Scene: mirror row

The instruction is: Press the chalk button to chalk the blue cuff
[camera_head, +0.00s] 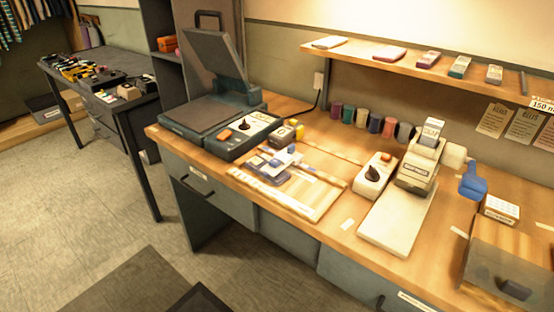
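No gripper of mine shows in the head view. I cannot tell for certain which control is the chalk button. A cream control box (371,182) on the bench has a black knob (372,173) and a small orange button (386,157). The dark press's control panel has a larger orange button (225,134) and a black knob (243,118). A blue and white item (281,160) lies on a pale board mid-bench. Neither is clearly identifiable as the blue cuff.
The dark press (215,75) stands open at the bench's left. A cream machine with a long pale plate (398,220) stands right of centre. Coloured spools (362,120) line the back under a wall shelf (400,65). A wooden box (510,260) fills the right front. Floor (120,210) is clear at left.

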